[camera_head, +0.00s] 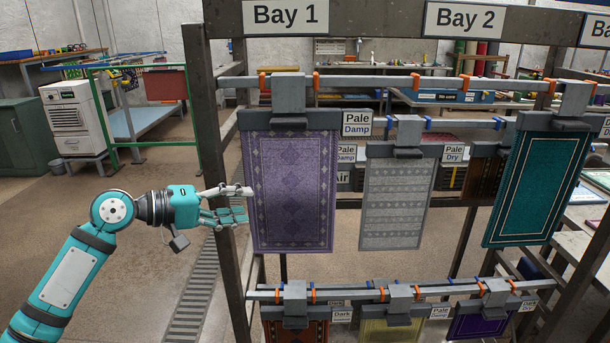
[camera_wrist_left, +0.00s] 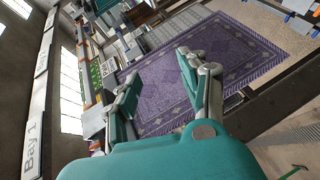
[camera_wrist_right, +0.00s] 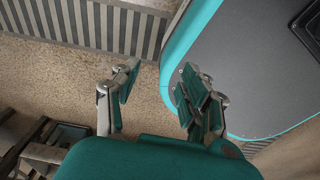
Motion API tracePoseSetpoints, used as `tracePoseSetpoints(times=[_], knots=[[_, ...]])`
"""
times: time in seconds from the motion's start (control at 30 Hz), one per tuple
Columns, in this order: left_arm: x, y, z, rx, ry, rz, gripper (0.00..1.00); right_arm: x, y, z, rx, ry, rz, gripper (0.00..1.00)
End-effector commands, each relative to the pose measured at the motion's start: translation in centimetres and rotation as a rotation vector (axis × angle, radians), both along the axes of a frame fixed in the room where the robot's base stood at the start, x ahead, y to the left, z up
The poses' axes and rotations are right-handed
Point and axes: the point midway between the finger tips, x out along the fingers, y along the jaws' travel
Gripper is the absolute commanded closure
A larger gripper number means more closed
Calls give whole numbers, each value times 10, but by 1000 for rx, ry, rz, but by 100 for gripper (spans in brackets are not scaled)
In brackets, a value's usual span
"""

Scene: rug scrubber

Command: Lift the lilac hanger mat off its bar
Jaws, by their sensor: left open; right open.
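The lilac hanger mat (camera_head: 292,190) hangs from a grey hanger (camera_head: 289,100) on the front upper bar (camera_head: 352,83), under the Bay 1 sign. In the left wrist view the lilac mat (camera_wrist_left: 200,75) fills the space beyond the fingers. My left gripper (camera_head: 246,203) is open at the mat's left edge, at about mid-height; I cannot tell whether it touches. In that wrist view its fingers (camera_wrist_left: 160,95) stand apart with nothing gripped. My right gripper (camera_wrist_right: 155,95) shows only in its own wrist view, open and empty above the floor.
A grey mat (camera_head: 397,203) and a teal mat (camera_head: 537,188) hang to the right. A dark rack post (camera_head: 217,170) stands left of the lilac mat. A lower bar (camera_head: 400,290) carries more mats. My base is close to the right gripper.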

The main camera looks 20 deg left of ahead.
Motion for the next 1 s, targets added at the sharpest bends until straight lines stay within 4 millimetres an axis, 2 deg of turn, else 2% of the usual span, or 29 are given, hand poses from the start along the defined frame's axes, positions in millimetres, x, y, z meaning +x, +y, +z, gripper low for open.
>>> tracePoseSetpoints(times=[0.03,0.1,0.2,0.3,0.47,0.8,1.0], knots=[[2,13,40,-76,-17,13,56,1,1,0,2,-3,0,55],[0,25,81,-177,-27,18,56,3,2,0,3,-4,1,55],[-4,35,119,-270,-36,18,56,7,7,0,9,-10,2,55],[-4,37,135,-313,-39,16,56,11,13,3,16,-18,1,55],[13,20,141,-320,-39,12,56,12,12,17,15,-18,2,55],[65,-31,139,-319,-39,14,56,5,-1,46,0,-8,0,55],[80,-45,135,-317,-39,15,56,4,-1,51,-1,-6,-1,55]])
